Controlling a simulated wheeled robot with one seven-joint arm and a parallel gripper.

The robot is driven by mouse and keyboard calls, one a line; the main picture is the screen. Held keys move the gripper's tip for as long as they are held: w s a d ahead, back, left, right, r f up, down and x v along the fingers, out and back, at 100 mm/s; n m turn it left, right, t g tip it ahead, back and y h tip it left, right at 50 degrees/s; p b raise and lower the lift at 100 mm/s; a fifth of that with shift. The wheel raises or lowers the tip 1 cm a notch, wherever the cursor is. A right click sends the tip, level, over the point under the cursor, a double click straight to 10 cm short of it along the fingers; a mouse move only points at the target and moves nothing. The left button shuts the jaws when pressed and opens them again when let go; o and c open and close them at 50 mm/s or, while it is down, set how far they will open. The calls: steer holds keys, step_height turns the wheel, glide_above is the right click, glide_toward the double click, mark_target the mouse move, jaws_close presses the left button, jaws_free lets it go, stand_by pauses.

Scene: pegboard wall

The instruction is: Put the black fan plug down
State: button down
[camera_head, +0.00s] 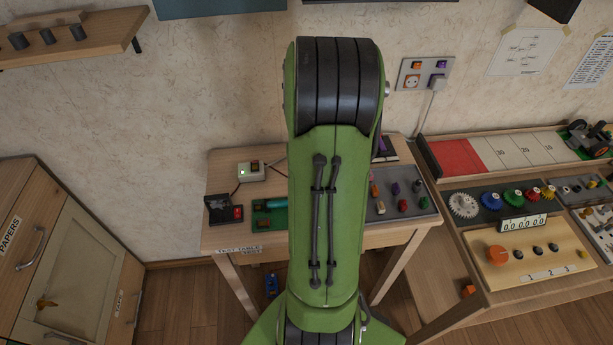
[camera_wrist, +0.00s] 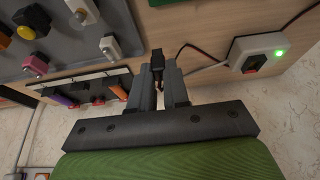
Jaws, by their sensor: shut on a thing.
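The black fan plug (camera_wrist: 157,62) shows between my fingertips in the wrist view. My gripper (camera_wrist: 159,82) is shut on it, over the wooden table top (camera_wrist: 203,25) near its wall-side edge. Whether the plug touches the table, I cannot tell. A dark cable runs beside the plug toward a white box (camera_wrist: 258,54) with a black switch and a lit green light. The box also shows in the head view (camera_head: 251,172), left of my arm. My arm hides the gripper and plug in the head view.
A grey board (camera_head: 405,196) with several coloured plugs lies on the table right of my arm. A black rack (camera_wrist: 85,88) with coloured pieces is left of my gripper in the wrist view. A wall socket panel (camera_head: 424,75) is above right.

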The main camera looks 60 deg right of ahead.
step_height(320, 180, down, 3)
steer(key=shift+f+b, duration=0.1)
steer(key=shift+b, duration=0.35)
steer(key=c, duration=1.6)
jaws_free()
steer(key=o, duration=0.5)
steer(key=shift+r, duration=0.25)
steer(key=p+v, duration=0.3)
steer(key=v, duration=0.9)
steer(key=shift+p, duration=0.4)
